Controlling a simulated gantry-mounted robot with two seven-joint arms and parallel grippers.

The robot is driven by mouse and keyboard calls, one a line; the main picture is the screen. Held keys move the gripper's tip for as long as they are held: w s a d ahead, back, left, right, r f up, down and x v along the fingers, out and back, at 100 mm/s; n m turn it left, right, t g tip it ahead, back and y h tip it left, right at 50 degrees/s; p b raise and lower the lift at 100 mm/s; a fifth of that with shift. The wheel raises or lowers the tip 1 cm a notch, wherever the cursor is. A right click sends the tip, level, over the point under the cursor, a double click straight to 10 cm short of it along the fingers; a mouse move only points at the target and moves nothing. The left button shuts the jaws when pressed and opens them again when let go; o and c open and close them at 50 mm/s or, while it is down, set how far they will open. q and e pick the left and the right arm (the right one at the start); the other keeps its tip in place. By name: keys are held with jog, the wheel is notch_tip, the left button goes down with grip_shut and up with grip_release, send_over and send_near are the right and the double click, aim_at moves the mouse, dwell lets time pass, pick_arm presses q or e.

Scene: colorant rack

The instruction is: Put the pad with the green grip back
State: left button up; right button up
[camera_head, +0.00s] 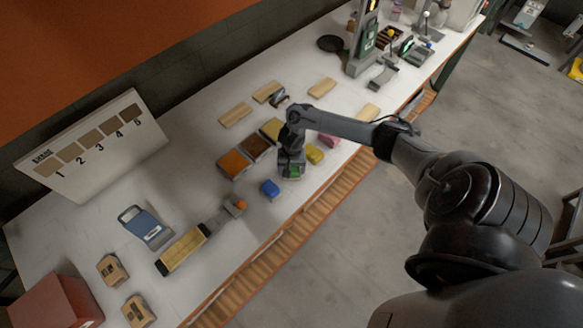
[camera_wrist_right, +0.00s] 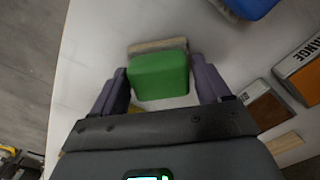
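The pad with the green grip (camera_head: 294,172) stands on the white table, in a row with other coloured-grip pads. In the right wrist view its green grip (camera_wrist_right: 160,76) lies between the two fingers, with its beige base showing at the far edge. My right gripper (camera_head: 291,165) is pointed down over this pad. In the right wrist view, the right gripper (camera_wrist_right: 160,80) has one finger on each side of the grip, and narrow gaps seem to show, so it looks open around it. My left gripper is in neither view.
A blue-grip pad (camera_head: 269,188) and a yellow-grip pad (camera_head: 314,153) flank the green one, with a pink-grip pad (camera_head: 328,140) beyond. Orange (camera_head: 234,163) and brown (camera_head: 255,147) colorant trays lie behind. A numbered board (camera_head: 92,146) stands at left. The table's front edge is close.

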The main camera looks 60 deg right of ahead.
aim_at(292, 168)
jog(key=shift+o, duration=1.2)
notch_tip(292, 168, up, 12)
jog(key=p, duration=0.3)
jog(key=shift+r+p, duration=0.15)
jog(key=shift+p, duration=0.25)
